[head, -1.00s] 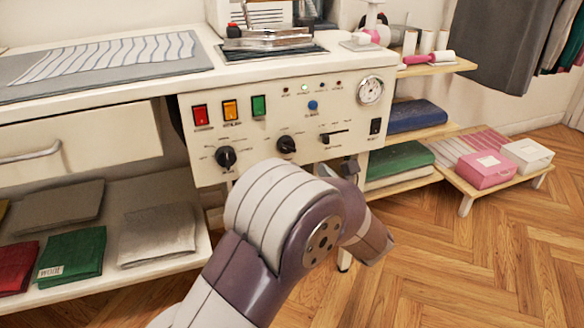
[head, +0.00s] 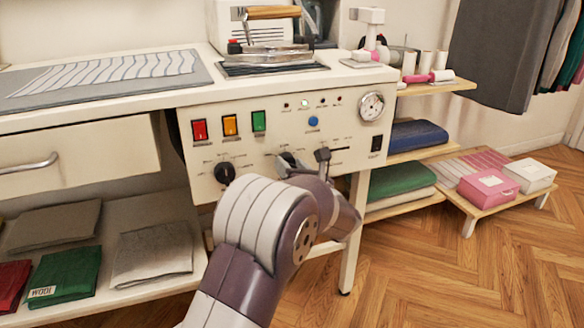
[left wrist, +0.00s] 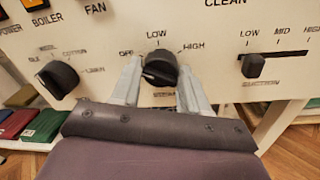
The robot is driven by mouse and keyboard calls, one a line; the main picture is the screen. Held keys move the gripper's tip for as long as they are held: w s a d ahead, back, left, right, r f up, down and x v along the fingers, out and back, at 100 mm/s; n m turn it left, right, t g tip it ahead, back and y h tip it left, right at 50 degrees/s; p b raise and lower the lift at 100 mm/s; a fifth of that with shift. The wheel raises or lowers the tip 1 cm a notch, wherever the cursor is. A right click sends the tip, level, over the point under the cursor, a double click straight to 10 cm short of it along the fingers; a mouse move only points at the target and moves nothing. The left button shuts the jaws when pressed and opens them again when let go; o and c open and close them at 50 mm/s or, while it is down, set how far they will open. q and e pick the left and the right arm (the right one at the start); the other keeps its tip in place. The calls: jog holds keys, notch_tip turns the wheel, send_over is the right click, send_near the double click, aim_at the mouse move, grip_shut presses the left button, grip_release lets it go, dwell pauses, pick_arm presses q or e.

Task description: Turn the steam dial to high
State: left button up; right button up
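The steam dial (left wrist: 161,69) is a round black knob in the left wrist view, with OFF, LOW and HIGH printed around its top. Its grip ridge lies roughly crosswise; I cannot tell its exact setting. The text below it is too blurred to read. My left gripper (left wrist: 160,78) has one finger on each side of the knob, spread apart, with the knob between the tips. I cannot tell whether they touch it. In the head view the dial (head: 288,161) is partly hidden by my left gripper (head: 304,164). My right gripper is out of view.
Another black knob (left wrist: 58,79) is left of the dial, and a slider (left wrist: 253,66) is right of it. Above are red (head: 200,130), orange (head: 230,125) and green (head: 259,121) switches, a blue button (head: 313,121) and a gauge (head: 371,106). An iron (head: 268,40) stands on top.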

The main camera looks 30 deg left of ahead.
pick_arm(q)
jog(key=shift+m, duration=0.4)
jog(key=m+p, duration=0.1)
jog(key=m, duration=0.3)
jog(key=shift+m, duration=0.4)
jog(key=m+p, duration=0.2)
jog(key=m, duration=0.3)
jog(key=shift+d+m+t+p, duration=0.1)
jog(key=shift+m+t+p, duration=0.2)
jog(key=shift+m, duration=0.1)
jog(key=m+p, duration=0.2)
jog(key=m, duration=0.1)
jog(key=shift+f+m, duration=0.1)
jog(key=shift+m, duration=0.3)
jog(key=shift+s+f+m+t+h+p, duration=0.1)
jog(key=shift+m+t+p, duration=0.05)
jog(key=shift+m+p, duration=1.35)
jog(key=shift+f+m+t+h+p, duration=0.1)
jog(key=shift+m+t+p, duration=0.1)
jog(key=shift+m+p, duration=1.3)
jog(key=shift+s+f+m+t+h+p, duration=0.15)
jog(key=shift+m+p, duration=0.75)
jog(key=shift+m, duration=1.1)
jog(key=shift+w, duration=0.1)
